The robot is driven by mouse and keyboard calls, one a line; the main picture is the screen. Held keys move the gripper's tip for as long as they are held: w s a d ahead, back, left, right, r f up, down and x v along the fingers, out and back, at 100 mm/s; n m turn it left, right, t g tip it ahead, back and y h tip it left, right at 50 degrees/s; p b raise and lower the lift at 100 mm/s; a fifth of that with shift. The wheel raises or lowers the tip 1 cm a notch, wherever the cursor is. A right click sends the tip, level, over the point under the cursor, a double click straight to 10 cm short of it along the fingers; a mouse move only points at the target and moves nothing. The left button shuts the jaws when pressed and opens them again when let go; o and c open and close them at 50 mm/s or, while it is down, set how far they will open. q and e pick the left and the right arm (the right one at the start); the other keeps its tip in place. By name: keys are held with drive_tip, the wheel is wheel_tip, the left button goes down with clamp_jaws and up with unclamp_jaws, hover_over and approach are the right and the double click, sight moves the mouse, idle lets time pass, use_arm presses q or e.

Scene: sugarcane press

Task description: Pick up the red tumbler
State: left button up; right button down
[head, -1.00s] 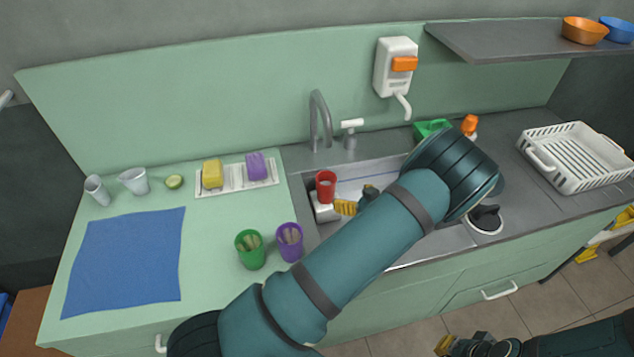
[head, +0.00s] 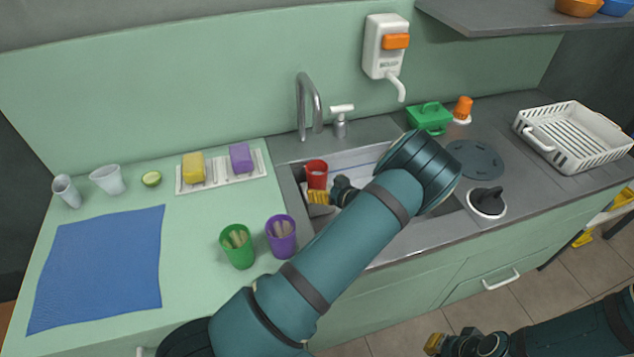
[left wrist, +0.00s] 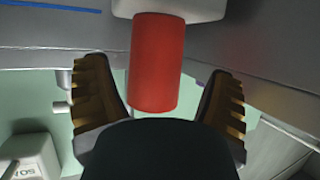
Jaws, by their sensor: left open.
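The red tumbler (head: 316,180) stands in the left part of the sink, on or against a white block that is mostly hidden in the head view. My left gripper (head: 318,197) is just in front of it and hides its lower part. In the left wrist view the tumbler (left wrist: 155,65) lies between the two spread yellow-brown fingers of my left gripper (left wrist: 159,80), with a visible gap on each side. The gripper is open and holds nothing. My right gripper (head: 440,344) is low at the bottom edge, far from the tumbler; its jaw opening is unclear.
A purple cup (head: 281,243) and a green cup (head: 237,252) stand on the counter left of the sink, close to my left arm. The faucet (head: 304,105) rises behind the sink. A sponge tray (head: 220,177) and a blue cloth (head: 98,265) lie left.

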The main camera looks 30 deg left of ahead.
sight(317, 182)
use_arm(q)
drive_tip(key=shift+b+x, duration=0.65)
drive_tip(key=shift+x, duration=2.05)
drive_tip(key=shift+w+d, duration=0.15)
drive_tip(key=shift+c, duration=0.3)
drive_tip(key=c, duration=1)
